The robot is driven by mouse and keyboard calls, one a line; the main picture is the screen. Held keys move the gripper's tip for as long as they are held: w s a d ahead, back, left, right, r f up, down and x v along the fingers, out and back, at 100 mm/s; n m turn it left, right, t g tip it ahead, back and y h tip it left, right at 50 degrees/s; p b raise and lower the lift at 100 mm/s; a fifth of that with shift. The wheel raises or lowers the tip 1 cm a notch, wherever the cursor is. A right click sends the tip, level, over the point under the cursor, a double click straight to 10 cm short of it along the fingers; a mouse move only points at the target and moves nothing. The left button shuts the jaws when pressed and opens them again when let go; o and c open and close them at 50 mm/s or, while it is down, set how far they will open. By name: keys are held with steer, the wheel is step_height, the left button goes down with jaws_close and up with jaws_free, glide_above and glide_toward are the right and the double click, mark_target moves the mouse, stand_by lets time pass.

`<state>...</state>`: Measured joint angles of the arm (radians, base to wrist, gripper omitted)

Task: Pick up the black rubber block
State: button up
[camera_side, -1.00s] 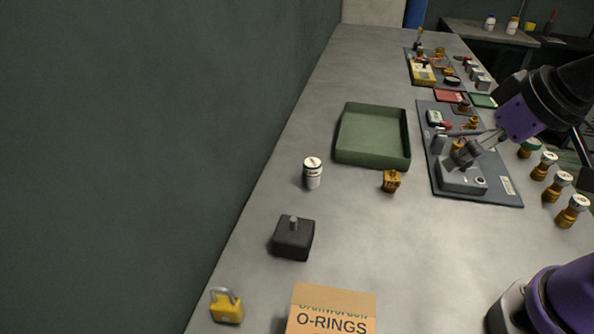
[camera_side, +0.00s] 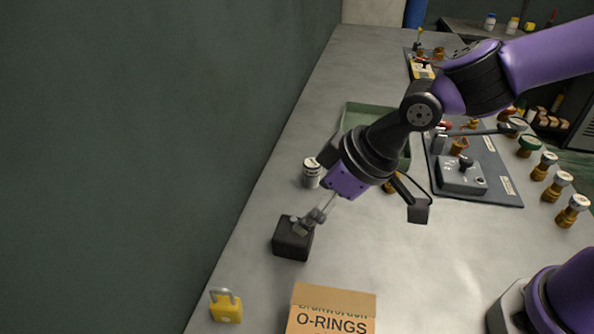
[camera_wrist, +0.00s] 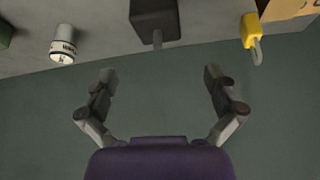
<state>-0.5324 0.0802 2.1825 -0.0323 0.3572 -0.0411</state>
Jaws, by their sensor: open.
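The black rubber block (camera_side: 292,241) sits on the grey bench, near its left edge, with a small grey post on its top. In the side view my gripper (camera_side: 304,229) is right at the block's upper right, by the post. In the wrist view the block (camera_wrist: 155,17) is at the top centre, its post pointing down the picture. There my gripper (camera_wrist: 160,76) is open, with its two fingers apart and nothing between them. The block lies beyond the fingertips in that view. I cannot tell whether a finger touches it.
A white canister (camera_side: 311,173) stands behind the block, near my wrist. A yellow padlock (camera_side: 226,306) and an O-rings box (camera_side: 330,312) are in front. A green tray (camera_side: 357,115) is behind my arm. The bench right of the block is clear.

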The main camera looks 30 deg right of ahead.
mark_target(294, 221)
steer(key=x, duration=0.9)
steer(key=shift+w+a, duration=0.1)
steer(key=shift+w, duration=0.05)
steer(key=c, duration=1.2)
